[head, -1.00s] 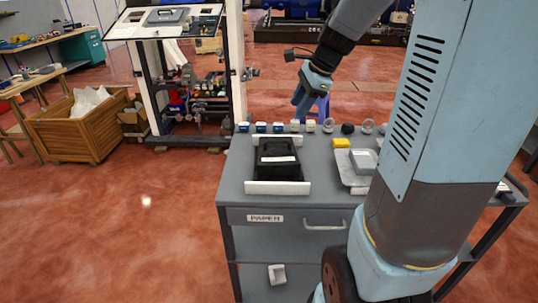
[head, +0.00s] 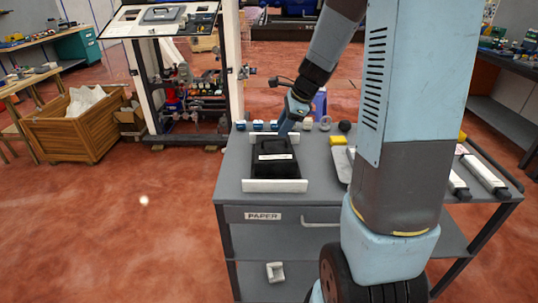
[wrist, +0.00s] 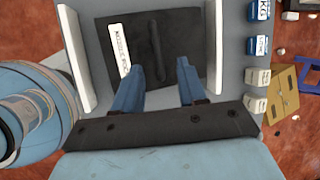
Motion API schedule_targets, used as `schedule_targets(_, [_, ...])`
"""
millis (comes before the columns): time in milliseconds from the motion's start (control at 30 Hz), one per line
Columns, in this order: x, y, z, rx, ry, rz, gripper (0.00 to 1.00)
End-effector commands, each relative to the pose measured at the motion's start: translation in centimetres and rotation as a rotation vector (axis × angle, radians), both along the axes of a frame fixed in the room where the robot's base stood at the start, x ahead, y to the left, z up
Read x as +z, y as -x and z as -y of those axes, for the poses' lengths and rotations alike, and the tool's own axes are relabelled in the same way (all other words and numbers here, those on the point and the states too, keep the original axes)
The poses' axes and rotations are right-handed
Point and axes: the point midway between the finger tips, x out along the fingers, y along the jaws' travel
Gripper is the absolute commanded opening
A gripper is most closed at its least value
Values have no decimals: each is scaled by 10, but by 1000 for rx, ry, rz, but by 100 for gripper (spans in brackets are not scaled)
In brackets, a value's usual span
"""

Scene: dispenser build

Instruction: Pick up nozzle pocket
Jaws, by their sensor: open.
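The nozzle pocket appears to be the black block (head: 274,157) with a white label, lying between two white rails on the grey cart (head: 240,172). In the wrist view the black block (wrist: 178,40) has a raised ridge down its middle and a label whose text is too small to read surely. My gripper (head: 283,132) is open and empty at the block's far edge in the head view. In the wrist view its two blue fingers (wrist: 156,70) overlap the block's near part, with the ridge between them. I cannot tell if they touch it.
White rails (head: 274,186) flank the block. Small labelled bottles (head: 257,126) stand in a row along the cart's far edge, close to the gripper. A yellow item (head: 338,140) sits to the right. White tubes (head: 484,174) lie at the cart's right side.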

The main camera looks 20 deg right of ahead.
Motion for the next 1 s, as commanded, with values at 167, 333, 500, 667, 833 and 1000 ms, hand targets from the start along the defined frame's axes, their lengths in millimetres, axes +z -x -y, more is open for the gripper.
schedule_targets(167, [-20,-7,-8,0,-1,-4,41])
schedule_targets(333, [-38,-13,-15,0,-2,-3,41])
schedule_targets(500, [-45,-15,-18,1,0,-1,41])
schedule_targets(667, [-44,-15,-18,2,0,0,41])
schedule_targets(833, [-44,-15,-18,2,0,0,28])
schedule_targets(1000, [-44,-15,-18,2,0,0,12])
